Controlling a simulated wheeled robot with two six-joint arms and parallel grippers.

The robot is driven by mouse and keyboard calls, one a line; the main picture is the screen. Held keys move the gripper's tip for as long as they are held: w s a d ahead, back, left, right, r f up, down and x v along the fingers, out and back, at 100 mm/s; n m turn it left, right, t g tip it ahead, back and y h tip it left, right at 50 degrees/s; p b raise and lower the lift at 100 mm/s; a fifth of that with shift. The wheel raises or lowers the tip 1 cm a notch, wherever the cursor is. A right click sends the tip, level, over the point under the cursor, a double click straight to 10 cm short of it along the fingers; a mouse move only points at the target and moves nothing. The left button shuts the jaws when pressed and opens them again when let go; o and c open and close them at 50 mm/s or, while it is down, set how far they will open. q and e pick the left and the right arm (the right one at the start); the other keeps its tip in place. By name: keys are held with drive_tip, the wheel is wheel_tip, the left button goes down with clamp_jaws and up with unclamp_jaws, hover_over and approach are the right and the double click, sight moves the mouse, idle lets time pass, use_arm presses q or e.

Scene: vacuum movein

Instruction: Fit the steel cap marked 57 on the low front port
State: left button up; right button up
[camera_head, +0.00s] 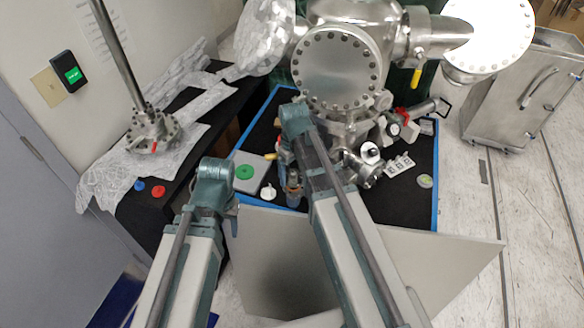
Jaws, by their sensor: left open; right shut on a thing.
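A steel vacuum chamber (341,70) with bolted round flanges stands at the centre back. On its low front are small ports, one with a white face (370,153); I cannot tell which is the low front port. My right gripper (292,186) points down in front of the chamber, left of these ports. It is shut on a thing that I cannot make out. My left gripper (234,208) is open, low beside the table's left edge, mostly hidden by its own wrist. I cannot read a 57 on anything here.
The black table (408,205) has a blue edge. On it lie a grey plate with a green disc (245,172), a small white disc (268,193), white blocks (399,166) and a yellow-green disc (425,181).

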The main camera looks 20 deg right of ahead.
drive_tip(key=shift+f, duration=0.1)
drive_tip(key=shift+f+b, duration=0.8)
drive_tip(key=shift+b, duration=0.1)
drive_tip(key=shift+f+b, duration=0.55)
idle(1.4)
idle(0.4)
drive_tip(key=o, duration=1.1)
drive_tip(key=shift+o, duration=0.2)
drive_tip(key=shift+r, duration=0.2)
